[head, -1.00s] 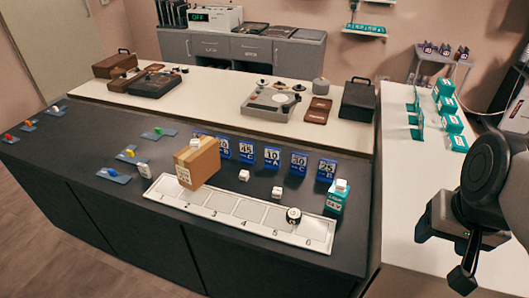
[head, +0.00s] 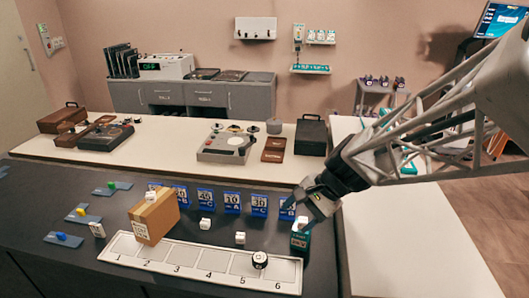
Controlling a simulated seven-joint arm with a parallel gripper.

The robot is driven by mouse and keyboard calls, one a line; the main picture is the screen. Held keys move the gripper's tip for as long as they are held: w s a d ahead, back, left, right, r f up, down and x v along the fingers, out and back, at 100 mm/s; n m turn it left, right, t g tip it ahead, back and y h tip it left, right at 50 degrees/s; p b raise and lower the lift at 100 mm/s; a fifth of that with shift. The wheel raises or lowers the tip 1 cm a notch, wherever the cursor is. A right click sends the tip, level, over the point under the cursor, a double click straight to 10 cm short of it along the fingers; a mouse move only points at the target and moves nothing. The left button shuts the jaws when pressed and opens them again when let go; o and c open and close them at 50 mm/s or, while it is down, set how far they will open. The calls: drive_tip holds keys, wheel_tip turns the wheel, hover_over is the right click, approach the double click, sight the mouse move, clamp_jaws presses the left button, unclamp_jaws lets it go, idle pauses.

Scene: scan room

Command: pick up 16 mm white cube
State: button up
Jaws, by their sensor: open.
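Several small white cubes are in the head view: one (head: 205,223) and another (head: 240,238) on the dark counter, one (head: 151,196) on top of a cardboard box (head: 158,218), and one (head: 301,221) on top of a teal box (head: 299,242). I cannot tell by size which is the 16 mm one. My gripper (head: 304,213) is open, pointing down at the cube on the teal box, its fingers close around or just above it. The fingers partly hide that cube, and I cannot tell whether they touch it.
A white numbered strip (head: 205,263) runs along the counter front, with a black-and-white round piece (head: 260,260) on it. Blue number cards (head: 232,202) stand behind the cubes. Blue trays (head: 82,215) lie at left. A white side table (head: 410,250) is at right.

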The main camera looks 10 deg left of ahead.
drive_tip(key=w+a+f+m+y, duration=0.45)
drive_tip(key=w+a+f, duration=0.4)
drive_tip(key=a, duration=0.45)
drive_tip(key=m+y, duration=0.2)
drive_tip(key=m, duration=0.5)
approach(206, 221)
drive_tip(key=shift+s+a+f+t, duration=0.2)
drive_tip(key=shift+a+f+t, duration=0.15)
drive_tip(key=shift+a, duration=0.45)
drive_tip(key=shift+a, duration=0.1)
drive_tip(key=shift+x, duration=1.2)
drive_tip(key=shift+a+f, duration=0.1)
drive_tip(key=shift+x, duration=2.45)
drive_tip(key=shift+c, duration=0.3)
